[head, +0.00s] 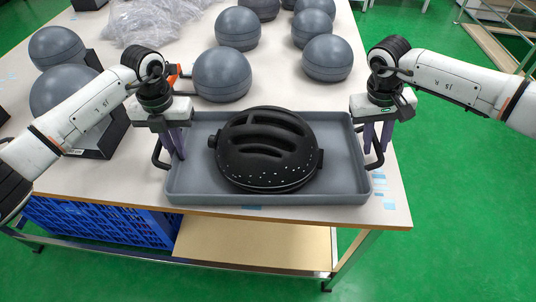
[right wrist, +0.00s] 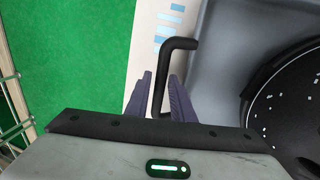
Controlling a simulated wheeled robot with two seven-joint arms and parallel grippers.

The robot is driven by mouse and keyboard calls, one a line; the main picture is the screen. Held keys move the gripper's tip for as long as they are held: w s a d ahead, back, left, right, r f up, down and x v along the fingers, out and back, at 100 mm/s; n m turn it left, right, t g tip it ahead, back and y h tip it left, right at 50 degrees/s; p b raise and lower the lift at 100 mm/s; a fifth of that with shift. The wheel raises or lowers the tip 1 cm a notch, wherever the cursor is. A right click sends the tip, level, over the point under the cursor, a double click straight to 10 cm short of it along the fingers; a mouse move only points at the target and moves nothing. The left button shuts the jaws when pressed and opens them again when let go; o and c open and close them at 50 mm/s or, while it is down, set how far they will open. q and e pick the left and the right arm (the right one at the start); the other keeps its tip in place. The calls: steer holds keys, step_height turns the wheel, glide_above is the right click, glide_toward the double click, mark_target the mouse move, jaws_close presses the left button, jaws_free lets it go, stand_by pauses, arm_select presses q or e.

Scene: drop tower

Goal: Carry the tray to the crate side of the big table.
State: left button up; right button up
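The grey tray (head: 345,185) lies on the big table (head: 130,185) at its near right end, with a black handle at each short side. A black, round, domed object with slots and small holes (head: 266,150) sits in it. My left gripper (head: 177,153) is down at the tray's left handle (head: 157,154); whether its fingers are closed on it is unclear. My right gripper (head: 375,148) is at the right handle (head: 380,150). In the right wrist view its fingers (right wrist: 160,78) stand apart on both sides of the handle bar (right wrist: 163,65), with a gap showing.
A blue crate (head: 95,220) stands below the table at the left, beside a brown board (head: 250,240). Several grey spheres (head: 222,75) and clear plastic wrap (head: 160,20) occupy the table behind and left of the tray. Green floor (head: 450,200) is open at the right.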

jaws_close()
steer(key=shift+r, duration=0.15)
stand_by(1.2)
